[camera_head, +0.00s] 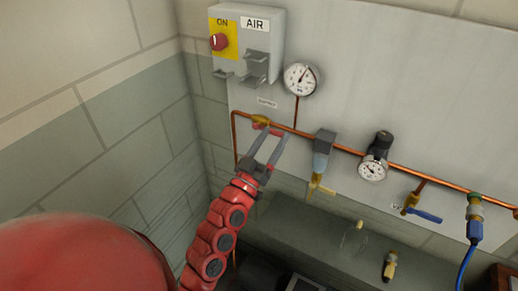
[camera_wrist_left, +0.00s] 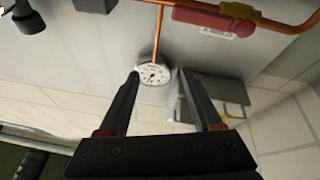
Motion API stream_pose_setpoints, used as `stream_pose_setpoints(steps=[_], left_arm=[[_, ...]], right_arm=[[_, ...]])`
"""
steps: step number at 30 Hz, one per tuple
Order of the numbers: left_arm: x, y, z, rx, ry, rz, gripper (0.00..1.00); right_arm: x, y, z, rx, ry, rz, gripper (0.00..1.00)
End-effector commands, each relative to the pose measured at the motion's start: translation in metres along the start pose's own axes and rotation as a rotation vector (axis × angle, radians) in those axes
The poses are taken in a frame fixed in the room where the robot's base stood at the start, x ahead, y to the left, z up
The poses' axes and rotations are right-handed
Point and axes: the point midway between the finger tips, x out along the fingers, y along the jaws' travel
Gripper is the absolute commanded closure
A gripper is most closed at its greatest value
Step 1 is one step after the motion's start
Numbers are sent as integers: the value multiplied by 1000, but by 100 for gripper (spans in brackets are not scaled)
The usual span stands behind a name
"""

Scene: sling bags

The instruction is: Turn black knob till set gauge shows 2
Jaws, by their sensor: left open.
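The black knob (camera_head: 384,139) tops a regulator on the copper pipe, right of centre in the head view. The set gauge (camera_head: 372,171) is a small white dial just below it; its reading is too small to tell. My left gripper (camera_head: 275,132) is open and empty, well left of the knob, near the yellow-bodied supply valve (camera_head: 261,120). In the left wrist view the open fingers (camera_wrist_left: 158,73) frame another dial, with the valve's red handle (camera_wrist_left: 205,17) above. A dark shape at that view's upper left may be the knob. My right gripper is not in view.
An upper gauge (camera_head: 300,78) stands above the pipe. A grey filter (camera_head: 323,142) hangs between my gripper and the regulator. A blue-handled valve (camera_head: 422,214) and blue hose (camera_head: 466,264) are at right. A grey AIR box (camera_head: 262,42) with a red switch is at upper left.

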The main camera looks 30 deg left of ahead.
Motion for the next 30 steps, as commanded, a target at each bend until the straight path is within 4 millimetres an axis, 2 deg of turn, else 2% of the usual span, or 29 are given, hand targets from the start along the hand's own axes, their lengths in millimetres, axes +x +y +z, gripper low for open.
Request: stream_pose_setpoints(steps=[1,6,12,19,22,26,28,30], left_arm=[[-5,-8,6,0,26,-25,34],[-14,-28,8,12,102,-91,34],[-18,-36,7,20,137,-119,34],[-18,-36,6,21,140,-120,34],[-18,-36,6,21,140,-119,18],[-18,-36,5,21,140,-119,17],[-15,-31,6,21,133,-106,17],[-3,-10,8,19,103,-56,17]], right_arm=[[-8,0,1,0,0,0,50],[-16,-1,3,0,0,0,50],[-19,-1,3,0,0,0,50],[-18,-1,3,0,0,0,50],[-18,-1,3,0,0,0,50],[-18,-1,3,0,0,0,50],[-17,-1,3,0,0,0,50],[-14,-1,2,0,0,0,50]])
